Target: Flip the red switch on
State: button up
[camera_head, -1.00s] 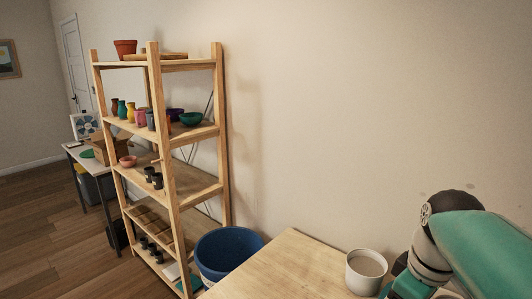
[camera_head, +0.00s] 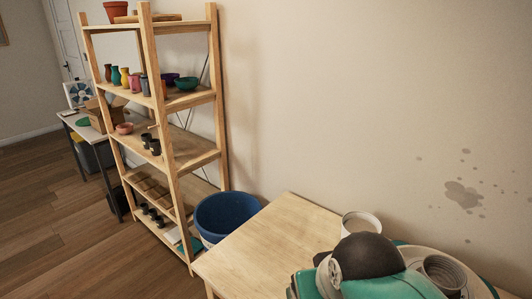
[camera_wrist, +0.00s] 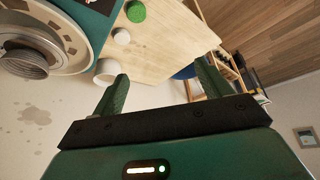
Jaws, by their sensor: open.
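I see no red switch in either view. A teal pottery wheel (camera_wrist: 92,30) with a pale round pan and a ridged grey pot (camera_wrist: 24,58) is at the upper left of the wrist view. The wheel's pan (camera_head: 418,254) and the grey pot (camera_head: 443,272) also show at the lower right of the head view, partly behind my arm. My gripper (camera_wrist: 161,66) is open and empty, its two green fingers spread apart. The table and cups appear beyond the fingertips, and the wheel lies to their left.
A wooden table (camera_head: 262,245) bears a white cup (camera_head: 361,226). The wrist view also shows a green round thing (camera_wrist: 136,11) on it. A blue bin (camera_head: 227,216) stands between the table and a wooden shelf (camera_head: 172,150) with pots. Floor is clear at left.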

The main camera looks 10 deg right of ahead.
jog(key=c, duration=1.1)
jog(key=shift+f, duration=0.1)
jog(key=c, duration=0.3)
jog(key=shift+w+d+f+m, duration=0.15)
jog(key=shift+d+m, duration=0.1)
jog(key=shift+m, duration=0.25)
grip_shut()
jog(key=d+f+m+g+y, duration=0.5)
jog(key=d+f+m, duration=0.7)
jog(key=m, duration=1.1)
jog(key=s+d+m+g+h, duration=0.1)
jog(key=d+m, duration=0.4)
jog(key=m, duration=0.6)
jog(key=s+d+m+g+h, duration=0.1)
jog(key=s+d+m, duration=0.3)
jog(key=m, duration=0.7)
jog(key=shift+s+d+g, duration=0.15)
jog(key=shift+d+g, duration=0.35)
jog(key=shift+d, duration=0.8)
